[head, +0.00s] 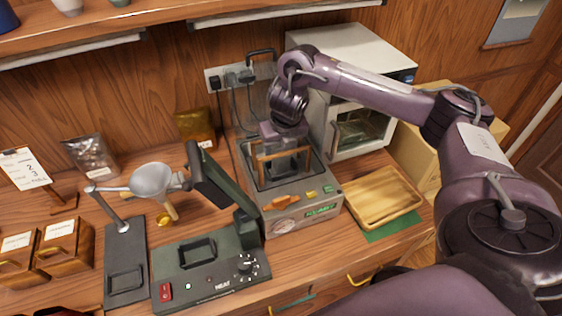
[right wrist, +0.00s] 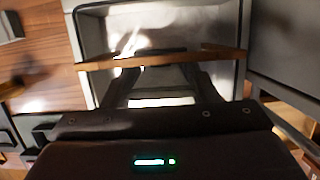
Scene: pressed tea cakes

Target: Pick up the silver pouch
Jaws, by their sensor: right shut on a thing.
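The silver pouch (head: 90,155) stands upright at the back left of the counter, against the wood wall, with a dark front. My right gripper (head: 284,150) is far to its right, pointing down over the grey machine (head: 300,215). It is shut on a wooden bar (head: 268,157) above the machine's basin. The bar also crosses in front of the fingers (right wrist: 165,60) in the right wrist view. What hangs below the bar is mostly hidden. My left gripper is not in view.
A gold pouch (head: 196,127) stands at the back. A metal funnel (head: 151,180) on a stand and a dark heat press (head: 210,265) lie between the silver pouch and the grey machine. A wooden tray (head: 383,202) and a white oven (head: 350,90) are at right.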

